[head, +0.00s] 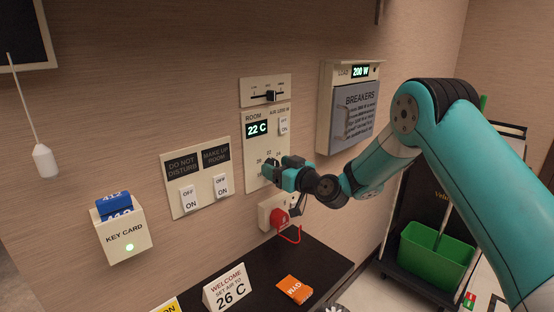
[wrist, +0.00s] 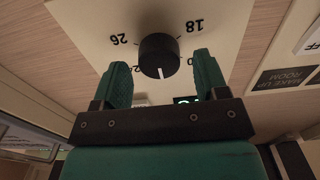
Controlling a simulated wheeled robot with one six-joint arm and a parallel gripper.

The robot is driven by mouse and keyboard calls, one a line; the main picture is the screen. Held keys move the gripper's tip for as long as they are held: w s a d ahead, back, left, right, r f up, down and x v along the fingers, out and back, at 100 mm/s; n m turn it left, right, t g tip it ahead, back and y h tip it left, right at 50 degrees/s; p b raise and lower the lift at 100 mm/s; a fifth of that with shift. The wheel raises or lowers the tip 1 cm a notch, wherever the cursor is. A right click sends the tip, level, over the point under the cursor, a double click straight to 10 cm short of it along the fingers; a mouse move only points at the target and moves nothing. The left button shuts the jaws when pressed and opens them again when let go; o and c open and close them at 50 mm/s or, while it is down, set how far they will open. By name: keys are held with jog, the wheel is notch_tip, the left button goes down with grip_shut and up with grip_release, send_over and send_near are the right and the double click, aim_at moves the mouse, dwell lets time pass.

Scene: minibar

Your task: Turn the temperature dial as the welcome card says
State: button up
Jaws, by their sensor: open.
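The welcome card (head: 228,289) stands on the dark counter in the head view and reads "SET AIR TO 26 C". The room panel (head: 254,140) on the wall has a display (head: 257,129) showing 22 C. The black temperature dial (wrist: 158,55) shows in the wrist view, where the panel appears upside down with 26 and 18 at its sides. Its white mark points down in that picture, toward the display side. My gripper (head: 284,172) is open at the panel, its fingers (wrist: 162,65) on either side of the dial with gaps. In the head view it mostly hides the dial.
A red plug in a socket (head: 275,214) is just below my gripper. Door-sign switches (head: 197,181) and a key card holder (head: 124,236) are to the left, a breaker box (head: 351,105) to the right. An orange packet (head: 294,289) lies on the counter (head: 318,263).

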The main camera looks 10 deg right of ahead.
jog(key=shift+w+a, duration=0.2)
jog(key=shift+w, duration=0.1)
jog(key=c, duration=0.9)
